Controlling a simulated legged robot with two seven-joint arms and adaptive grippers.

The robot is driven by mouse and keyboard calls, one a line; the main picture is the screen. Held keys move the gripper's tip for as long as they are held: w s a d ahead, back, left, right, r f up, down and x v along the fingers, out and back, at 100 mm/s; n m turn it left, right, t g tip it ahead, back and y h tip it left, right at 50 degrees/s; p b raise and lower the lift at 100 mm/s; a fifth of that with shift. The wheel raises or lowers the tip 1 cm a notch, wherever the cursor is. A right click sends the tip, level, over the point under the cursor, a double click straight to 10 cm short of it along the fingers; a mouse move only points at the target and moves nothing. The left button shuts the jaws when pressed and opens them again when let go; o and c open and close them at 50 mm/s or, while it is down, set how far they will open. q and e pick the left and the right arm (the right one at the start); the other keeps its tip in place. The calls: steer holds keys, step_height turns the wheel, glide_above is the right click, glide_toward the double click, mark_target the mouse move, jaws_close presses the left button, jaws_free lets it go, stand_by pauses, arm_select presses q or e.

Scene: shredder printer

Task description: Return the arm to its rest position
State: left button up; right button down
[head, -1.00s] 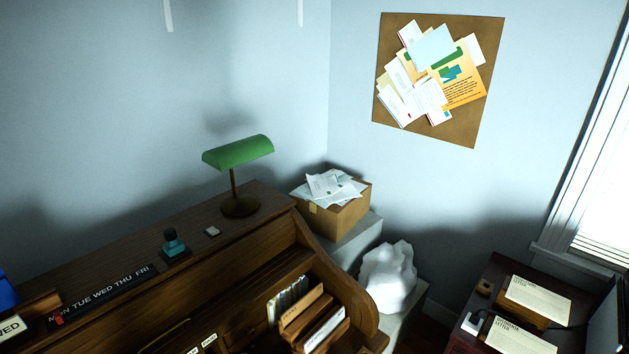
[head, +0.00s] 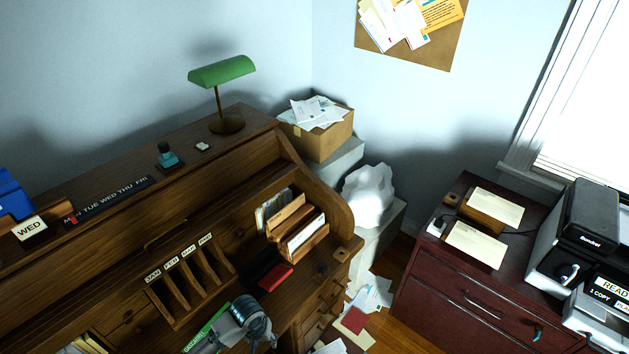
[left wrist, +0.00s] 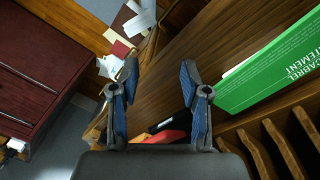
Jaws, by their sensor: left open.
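My left gripper (head: 252,318) shows at the bottom of the head view, over the front of the wooden rolltop desk (head: 130,235). In the left wrist view the gripper (left wrist: 159,72) has its two fingers spread, with nothing between them. A green booklet (left wrist: 270,68) with white lettering is to the right of the fingers there; it also shows left of the gripper in the head view (head: 208,330). A red object (head: 275,276) lies on the desk, up and right of the gripper. My right gripper is in neither view.
A dark red cabinet (head: 455,290) with a black-and-white machine (head: 580,240) stands right of the desk. Papers (head: 370,292) lie on the floor between them. A green lamp (head: 222,72) stands on the desk top. Month-labelled slots (head: 190,280) rise beside the gripper.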

arm_select(q)
steer(key=s+d+m+t+h, duration=0.2)
steer(key=s+d, duration=0.4)
steer(key=s, duration=0.3)
steer(key=s+a+t+y, duration=0.1)
steer(key=s+a+y, duration=0.2)
steer(key=s+a, duration=0.8)
step_height(320, 180, down, 26)
steer(key=g, duration=0.1)
steer(key=s+a+f+g, duration=0.1)
steer(key=s+a+f, duration=0.2)
steer(key=s+f, duration=1.3)
steer(key=shift+s+f, duration=0.2)
steer(key=shift+s, duration=0.8)
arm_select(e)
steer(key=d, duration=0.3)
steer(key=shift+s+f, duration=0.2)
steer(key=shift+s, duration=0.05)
